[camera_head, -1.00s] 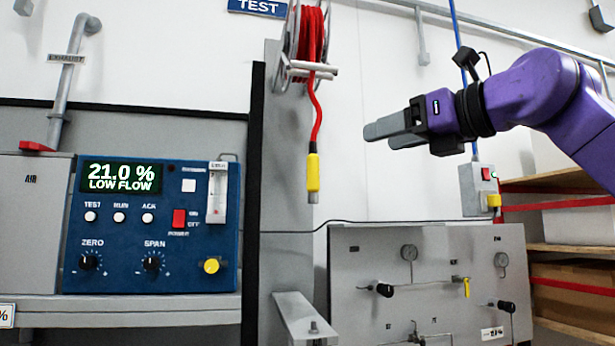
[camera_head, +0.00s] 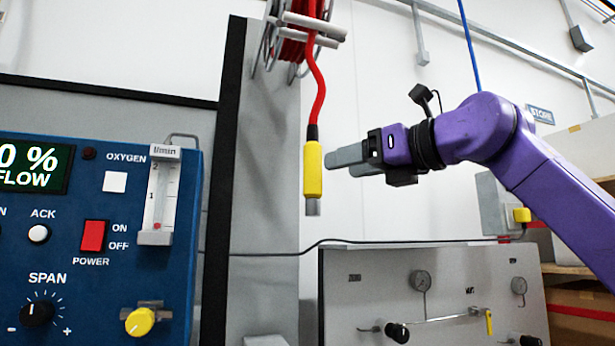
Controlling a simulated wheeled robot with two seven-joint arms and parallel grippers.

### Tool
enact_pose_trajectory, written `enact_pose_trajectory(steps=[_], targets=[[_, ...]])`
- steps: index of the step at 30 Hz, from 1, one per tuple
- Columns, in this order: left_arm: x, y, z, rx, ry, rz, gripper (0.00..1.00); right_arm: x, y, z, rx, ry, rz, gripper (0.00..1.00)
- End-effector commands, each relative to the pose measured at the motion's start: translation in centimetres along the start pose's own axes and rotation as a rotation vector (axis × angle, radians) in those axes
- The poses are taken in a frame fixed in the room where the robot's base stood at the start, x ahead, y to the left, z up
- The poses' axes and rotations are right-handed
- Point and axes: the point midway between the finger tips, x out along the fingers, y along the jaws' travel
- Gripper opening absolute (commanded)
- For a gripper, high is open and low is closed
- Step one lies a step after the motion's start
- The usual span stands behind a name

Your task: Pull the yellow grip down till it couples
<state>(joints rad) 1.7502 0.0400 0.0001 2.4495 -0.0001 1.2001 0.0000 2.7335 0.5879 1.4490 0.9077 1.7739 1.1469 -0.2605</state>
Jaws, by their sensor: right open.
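The yellow grip (camera_head: 313,169) hangs upright on a red hose (camera_head: 318,90) from the reel (camera_head: 302,35), with a grey metal tip at its lower end. My right gripper (camera_head: 330,163) comes in from the right at the height of the grip, its grey fingers pointing left. It is open, and its fingertips are close to the grip's right side. Whether they touch it or stand in front of or behind it, I cannot tell. My left gripper does not show. The grey bracket (camera_head: 265,340) below the grip shows only at the bottom edge.
A blue analyser panel (camera_head: 90,240) with knobs, a flow tube and a yellow knob (camera_head: 140,321) fills the left. A grey gauge panel (camera_head: 400,270) with valves stands at lower right. White wall is clear between the hose and my right arm.

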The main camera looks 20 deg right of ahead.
Motion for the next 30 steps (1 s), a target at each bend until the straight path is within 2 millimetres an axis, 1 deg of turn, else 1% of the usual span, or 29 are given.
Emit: enact_pose_trajectory(steps=[1, 3, 6, 9, 12, 14, 22, 23, 24, 26, 27, 28, 30], targets=[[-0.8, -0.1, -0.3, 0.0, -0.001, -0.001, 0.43, 1.3, 0.1, 0.3, 0.0, 0.005, 0.002, 0.59], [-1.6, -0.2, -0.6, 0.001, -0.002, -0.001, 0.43, 3.2, 0.0, 0.4, 0.001, 0.006, 0.002, 0.59], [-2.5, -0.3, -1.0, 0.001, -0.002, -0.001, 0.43, 5.7, -0.2, 0.3, 0.003, 0.008, 0.002, 0.59], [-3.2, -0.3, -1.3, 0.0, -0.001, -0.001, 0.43, 7.6, -0.2, 0.1, 0.002, 0.007, 0.0, 0.59], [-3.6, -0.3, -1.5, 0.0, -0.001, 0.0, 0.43, 8.7, -0.3, 0.0, 0.002, 0.006, -0.001, 0.59], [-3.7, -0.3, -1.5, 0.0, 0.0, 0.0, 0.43, 9.1, -0.3, -0.1, 0.003, 0.005, -0.001, 0.59], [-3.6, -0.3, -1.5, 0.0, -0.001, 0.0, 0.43, 9.3, -0.3, -0.2, 0.002, 0.003, -0.003, 0.59], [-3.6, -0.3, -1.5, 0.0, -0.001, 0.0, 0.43, 9.3, -0.3, -0.2, 0.002, 0.004, -0.003, 0.53], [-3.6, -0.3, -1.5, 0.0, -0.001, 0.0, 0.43, 9.3, -0.3, -0.2, 0.002, 0.004, -0.003, 0.4], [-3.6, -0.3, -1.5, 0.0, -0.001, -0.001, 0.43, 9.3, -0.3, -0.2, 0.002, 0.004, -0.002, 0.2], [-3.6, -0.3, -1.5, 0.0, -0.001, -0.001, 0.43, 9.3, -0.3, -0.2, 0.002, 0.004, -0.002, 0.07], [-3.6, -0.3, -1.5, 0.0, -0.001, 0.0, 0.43, 9.3, -0.3, -0.3, 0.002, 0.004, -0.002, 0.0], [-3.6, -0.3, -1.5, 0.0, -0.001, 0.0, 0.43, 9.3, -0.3, -0.3, 0.002, 0.005, -0.002, 0.0]])
